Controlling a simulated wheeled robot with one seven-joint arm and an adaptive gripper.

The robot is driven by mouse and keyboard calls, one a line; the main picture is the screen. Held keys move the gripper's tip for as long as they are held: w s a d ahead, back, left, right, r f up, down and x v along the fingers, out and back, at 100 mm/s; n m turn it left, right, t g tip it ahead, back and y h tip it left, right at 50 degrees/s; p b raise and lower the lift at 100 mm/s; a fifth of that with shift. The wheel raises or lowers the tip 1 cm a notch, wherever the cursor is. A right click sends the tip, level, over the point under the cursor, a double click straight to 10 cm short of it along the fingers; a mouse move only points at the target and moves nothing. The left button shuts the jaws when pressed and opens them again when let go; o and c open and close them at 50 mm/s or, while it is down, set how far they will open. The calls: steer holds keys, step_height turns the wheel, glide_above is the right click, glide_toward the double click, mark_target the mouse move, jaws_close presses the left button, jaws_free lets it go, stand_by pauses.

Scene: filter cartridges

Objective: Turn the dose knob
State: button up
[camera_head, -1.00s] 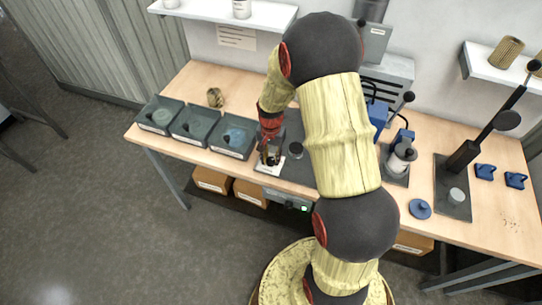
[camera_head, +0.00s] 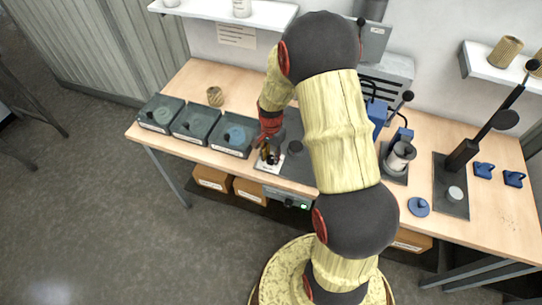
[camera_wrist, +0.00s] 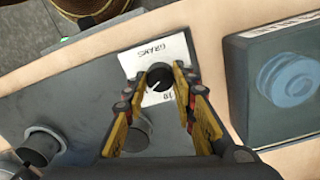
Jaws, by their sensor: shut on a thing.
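The dose knob (camera_wrist: 160,77) is a small round black knob with a white pointer line. It stands on a white label plate (camera_wrist: 150,55) printed with "GRAMS"; the plate also shows in the head view (camera_head: 268,165) at the front edge of the bench. My gripper (camera_wrist: 168,84) has its yellow and black fingers on both sides of the knob and is shut on it. The pointer aims toward the lower left in the wrist view. In the head view my gripper (camera_head: 269,154) reaches down over the plate and hides the knob.
Several dark bins (camera_head: 234,135) stand left of the plate. A dark cylinder (camera_head: 295,147) stands close on its right. A woven cartridge (camera_head: 215,96) is behind the bins. A cup (camera_head: 400,155) and a lever press (camera_head: 465,155) are farther right.

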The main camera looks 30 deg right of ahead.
mark_target(271, 158)
steer(key=o, duration=1.2)
steer(key=shift+c, duration=0.2)
steer(key=shift+r, duration=0.1)
step_height(271, 158, up, 12)
